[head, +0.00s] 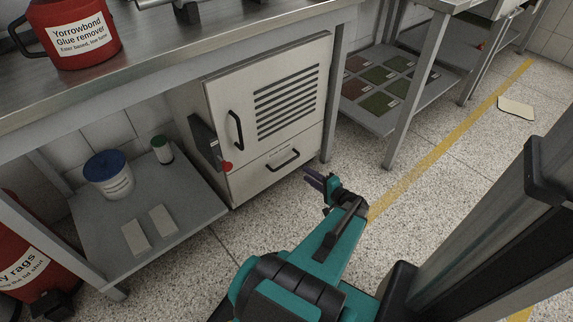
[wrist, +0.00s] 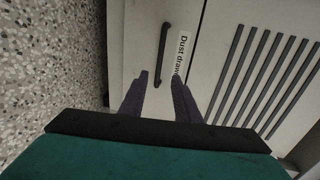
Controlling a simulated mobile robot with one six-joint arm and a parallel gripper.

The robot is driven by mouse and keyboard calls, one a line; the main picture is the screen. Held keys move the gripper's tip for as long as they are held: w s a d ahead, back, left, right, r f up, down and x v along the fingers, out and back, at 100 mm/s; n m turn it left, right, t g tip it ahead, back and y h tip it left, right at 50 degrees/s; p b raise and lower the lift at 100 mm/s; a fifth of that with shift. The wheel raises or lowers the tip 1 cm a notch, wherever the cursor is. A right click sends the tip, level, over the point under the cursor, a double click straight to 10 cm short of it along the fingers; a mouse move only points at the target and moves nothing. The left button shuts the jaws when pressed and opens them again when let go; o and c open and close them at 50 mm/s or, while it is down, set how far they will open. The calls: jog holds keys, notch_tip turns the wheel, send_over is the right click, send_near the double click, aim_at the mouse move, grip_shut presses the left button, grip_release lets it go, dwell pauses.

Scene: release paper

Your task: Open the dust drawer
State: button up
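The dust drawer (head: 258,184) is the low, pale front of a cabinet under the steel bench, with a black bar handle (head: 283,160). It looks shut, flush with the cabinet front. In the wrist view the drawer handle (wrist: 163,55) stands ahead of the fingertips, beside a white label (wrist: 182,57) whose visible text reads "Dust draw". My gripper (head: 314,180) is in front of the drawer, to the right of and a little below the handle.
Above the drawer is a cabinet door (head: 270,95) with slats and a black handle (head: 236,130). A red knob (head: 227,167) sits at its left. The speckled floor (head: 250,222) before the drawer is clear.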

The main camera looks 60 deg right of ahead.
aim_at(288, 162)
jog(key=shift+w, duration=0.15)
jog(key=shift+b+x, duration=1.8)
jog(key=shift+x, duration=5)
jog(key=shift+d, duration=0.1)
